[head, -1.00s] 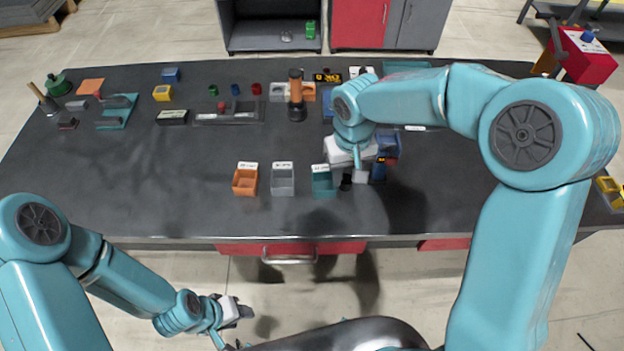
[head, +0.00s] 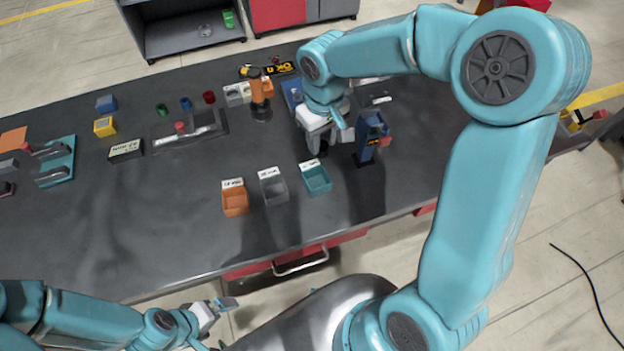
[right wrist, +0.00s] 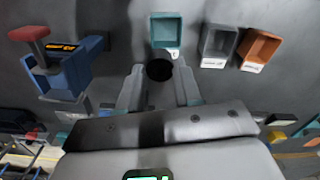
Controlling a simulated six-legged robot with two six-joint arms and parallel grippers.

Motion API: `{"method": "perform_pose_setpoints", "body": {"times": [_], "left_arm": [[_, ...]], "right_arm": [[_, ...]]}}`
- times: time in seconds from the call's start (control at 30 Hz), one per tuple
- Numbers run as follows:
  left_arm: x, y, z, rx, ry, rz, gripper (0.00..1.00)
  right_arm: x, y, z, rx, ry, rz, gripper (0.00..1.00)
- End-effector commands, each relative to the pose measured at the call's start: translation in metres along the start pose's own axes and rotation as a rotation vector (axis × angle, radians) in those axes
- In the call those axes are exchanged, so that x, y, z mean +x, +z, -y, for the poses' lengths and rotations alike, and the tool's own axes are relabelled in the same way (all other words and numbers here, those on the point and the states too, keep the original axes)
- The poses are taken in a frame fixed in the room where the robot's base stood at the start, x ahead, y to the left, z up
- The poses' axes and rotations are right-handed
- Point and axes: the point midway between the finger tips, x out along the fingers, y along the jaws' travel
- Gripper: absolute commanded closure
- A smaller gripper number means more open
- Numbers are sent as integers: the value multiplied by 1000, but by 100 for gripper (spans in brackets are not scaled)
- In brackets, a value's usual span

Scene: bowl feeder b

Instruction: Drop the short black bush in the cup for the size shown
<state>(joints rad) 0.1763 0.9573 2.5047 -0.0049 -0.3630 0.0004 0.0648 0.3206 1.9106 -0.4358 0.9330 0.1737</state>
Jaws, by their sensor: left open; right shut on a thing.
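My right gripper (head: 324,143) is shut on the short black bush (right wrist: 159,69), which shows as a dark round end between the fingertips in the right wrist view (right wrist: 159,82). I cannot make the bush out in the head view. Three labelled cups stand in a row: orange (head: 235,204), grey (head: 273,191) and teal (head: 316,181). In the right wrist view the teal cup (right wrist: 166,29) is just beyond the bush. The blue gauge (head: 370,135) has a lit orange display (right wrist: 64,45), too small to read. My left gripper (head: 221,306) is open and empty before the table's front edge.
Behind the cups are an orange-and-black upright tool (head: 261,98), a grey fixture (head: 188,130) and small green, blue and red parts. A teal tray (head: 57,165) lies at the left.

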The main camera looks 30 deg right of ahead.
Motion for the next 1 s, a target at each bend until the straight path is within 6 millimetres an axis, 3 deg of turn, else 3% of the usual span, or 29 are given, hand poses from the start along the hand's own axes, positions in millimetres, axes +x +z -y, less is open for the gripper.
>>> {"method": "perform_pose_setpoints", "body": {"times": [0.03,0.3,0.63,0.67,0.73,1.0], "left_arm": [[9,0,3,0,0,0,0],[32,0,12,1,0,1,0],[33,0,12,0,0,0,0],[33,0,12,0,0,0,0],[33,0,12,0,0,0,0],[33,-1,12,0,0,0,0]], "right_arm": [[11,2,-2,1,0,1,100],[44,5,-4,1,0,0,100],[46,3,-3,2,0,-1,100],[46,3,-3,1,0,-1,60],[46,2,-2,1,0,-1,37],[46,0,-1,2,0,-1,36]]}}
